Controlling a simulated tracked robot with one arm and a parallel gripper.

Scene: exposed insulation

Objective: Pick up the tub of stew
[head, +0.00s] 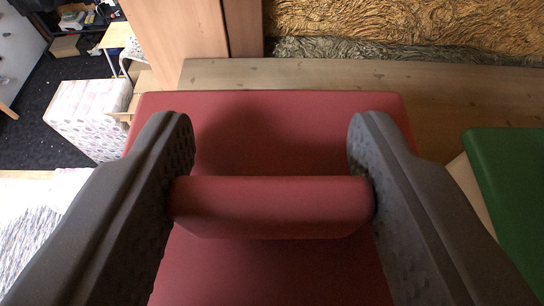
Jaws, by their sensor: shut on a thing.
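My gripper (271,185) reaches in from the bottom of the head view, with one dark grey finger on each side. It is shut on a plain dark red, block-shaped thing (270,207), which I take to be the tub of stew. Its two ends touch the finger pads. No label or contents show. Behind it lies a wide red surface (270,110) of nearly the same colour. A soft shadow falls on this surface. I cannot tell how much gap there is between the held thing and the surface.
A green slab-topped thing (510,175) stands close at the right. A wooden board (300,72) and exposed straw-coloured insulation (420,22) lie beyond the red surface. A patterned white box (85,115) stands at the left on dark carpet (35,130), with clutter farther back.

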